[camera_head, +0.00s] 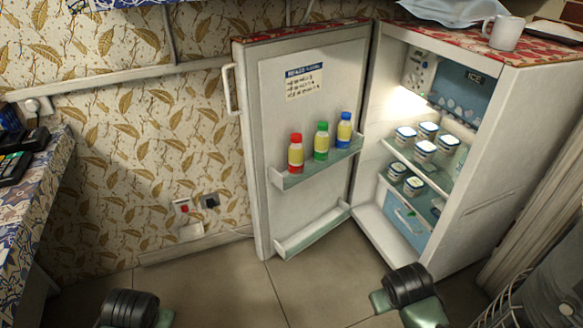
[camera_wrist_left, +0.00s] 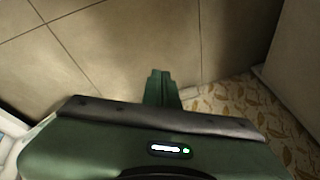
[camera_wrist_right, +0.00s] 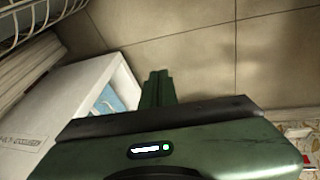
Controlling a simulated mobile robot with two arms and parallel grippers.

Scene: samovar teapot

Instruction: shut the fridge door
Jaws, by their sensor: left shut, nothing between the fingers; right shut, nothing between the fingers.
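The fridge (camera_head: 500,160) stands open at the right of the head view, its lit inside showing. Its white door (camera_head: 300,130) is swung wide out to the left, with a handle (camera_head: 230,90) on the outer edge. My left arm shows at the bottom left of the head view, well apart from the door. Its gripper (camera_wrist_left: 160,76) is shut and empty above the floor in the left wrist view. My right arm is low in front of the fridge opening. Its gripper (camera_wrist_right: 158,76) is shut and empty in the right wrist view, where part of the fridge (camera_wrist_right: 65,120) shows beside it.
The door shelf holds a red bottle (camera_head: 296,153), a green bottle (camera_head: 321,141) and a blue bottle (camera_head: 344,130). Several tubs (camera_head: 424,149) stand inside the fridge. A mug (camera_head: 503,32) stands on top. A wire basket (camera_head: 500,305) is at lower right. The floor (camera_head: 240,295) before the door is clear.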

